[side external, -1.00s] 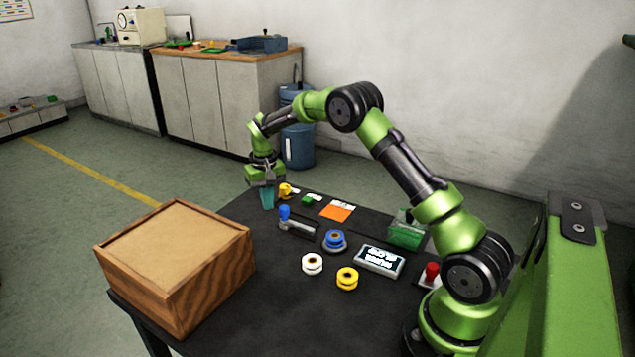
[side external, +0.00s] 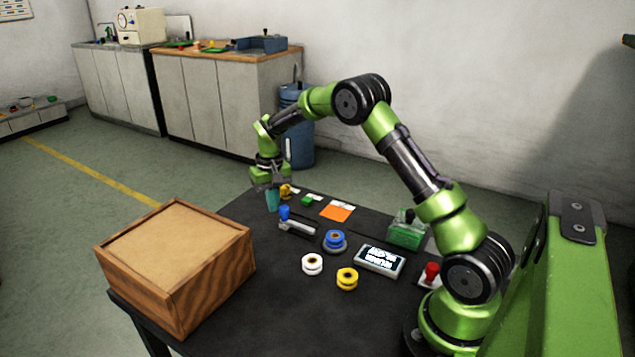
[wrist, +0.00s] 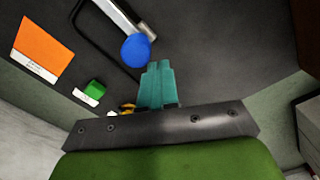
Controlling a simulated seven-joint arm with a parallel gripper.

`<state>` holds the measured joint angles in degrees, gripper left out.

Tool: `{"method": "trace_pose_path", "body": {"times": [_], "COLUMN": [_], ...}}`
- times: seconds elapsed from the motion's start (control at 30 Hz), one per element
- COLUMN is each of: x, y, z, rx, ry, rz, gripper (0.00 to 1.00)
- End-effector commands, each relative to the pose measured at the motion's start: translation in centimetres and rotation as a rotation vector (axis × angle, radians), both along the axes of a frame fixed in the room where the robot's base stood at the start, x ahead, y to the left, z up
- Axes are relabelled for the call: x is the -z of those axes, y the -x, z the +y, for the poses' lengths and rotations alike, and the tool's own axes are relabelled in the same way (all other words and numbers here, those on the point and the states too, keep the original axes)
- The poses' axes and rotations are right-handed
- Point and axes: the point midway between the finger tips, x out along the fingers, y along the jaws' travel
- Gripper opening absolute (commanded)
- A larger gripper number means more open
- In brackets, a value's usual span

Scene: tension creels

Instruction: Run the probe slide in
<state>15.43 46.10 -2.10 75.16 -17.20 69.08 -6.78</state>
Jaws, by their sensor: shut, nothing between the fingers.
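The probe slide (side external: 299,228) is a low grey bar in a dark frame at the far side of the black table, with a blue knob (side external: 284,212) at its left end. In the wrist view the grey bar (wrist: 120,14) runs up and away from the blue ball knob (wrist: 136,50). My gripper (side external: 272,208) has teal fingers and is shut and empty. It is just left of the knob in the side view. In the wrist view the fingertips (wrist: 158,66) are right beside the knob; I cannot tell whether they touch it.
Blue (side external: 335,240), white (side external: 312,264) and yellow (side external: 347,278) spools stand on the table. A display (side external: 380,261) and a green box (side external: 405,236) are at right. An orange card (side external: 337,211) and green block (side external: 307,201) lie behind. A wooden box (side external: 178,268) fills the left side.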

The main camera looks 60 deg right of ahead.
Motion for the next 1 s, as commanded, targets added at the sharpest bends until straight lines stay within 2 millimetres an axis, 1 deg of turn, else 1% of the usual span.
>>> {"method": "trace_pose_path", "body": {"times": [1.0], "x": [0.0], "y": [3.1], "z": [0.0], "rx": [0.002], "ry": [0.000], "rz": [0.001], "gripper": [0.00]}}
